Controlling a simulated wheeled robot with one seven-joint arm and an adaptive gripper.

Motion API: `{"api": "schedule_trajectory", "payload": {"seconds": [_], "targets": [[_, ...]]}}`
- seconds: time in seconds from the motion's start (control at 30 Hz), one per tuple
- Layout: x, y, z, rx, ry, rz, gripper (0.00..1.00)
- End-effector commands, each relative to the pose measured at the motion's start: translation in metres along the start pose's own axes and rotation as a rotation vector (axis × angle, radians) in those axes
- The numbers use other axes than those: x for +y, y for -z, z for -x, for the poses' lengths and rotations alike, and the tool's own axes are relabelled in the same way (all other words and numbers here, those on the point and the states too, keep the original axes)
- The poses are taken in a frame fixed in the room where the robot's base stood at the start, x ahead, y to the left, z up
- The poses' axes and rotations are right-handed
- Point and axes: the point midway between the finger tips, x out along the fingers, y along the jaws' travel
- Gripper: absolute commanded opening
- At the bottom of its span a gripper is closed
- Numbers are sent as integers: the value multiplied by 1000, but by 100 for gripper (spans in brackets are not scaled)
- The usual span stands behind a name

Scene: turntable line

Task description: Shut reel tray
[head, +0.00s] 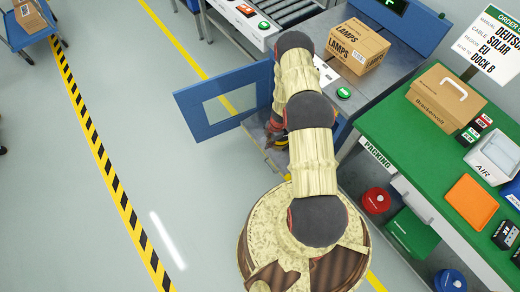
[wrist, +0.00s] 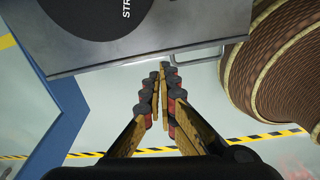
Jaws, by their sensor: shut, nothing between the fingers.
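The reel tray (wrist: 210,22) is a grey metal plate carrying a dark reel (wrist: 95,18) with partly cut-off white lettering in the wrist view. A thin metal handle (wrist: 200,61) runs along its near edge. In the head view the tray (head: 258,150) sticks out beside the open blue door (head: 196,118), mostly hidden behind my arm. My gripper (wrist: 164,68) is shut and empty, its fingertips at the left end of the handle. I cannot tell whether they touch it. In the head view my arm largely hides the gripper.
The blue door (wrist: 62,125) hangs open at the left in the wrist view. A green packing bench (head: 385,130) stands at the right, with a Brackenvolt box (head: 445,98). A LAMPS box (head: 357,46) sits on the line behind.

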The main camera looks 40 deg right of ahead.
Motion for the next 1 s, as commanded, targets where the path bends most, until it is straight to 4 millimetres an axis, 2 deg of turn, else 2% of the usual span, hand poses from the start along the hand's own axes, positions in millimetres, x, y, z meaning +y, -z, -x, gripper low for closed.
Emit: {"api": "schedule_trajectory", "payload": {"seconds": [0.07,0.2,0.37,0.57,0.93,1.0], "targets": [[8,10,5,52,8,87,0],[-4,31,8,140,56,174,0],[-8,40,4,173,68,163,0],[-10,45,-25,172,69,162,0],[-16,55,-96,170,67,162,0],[-11,40,-89,168,62,159,0]]}}
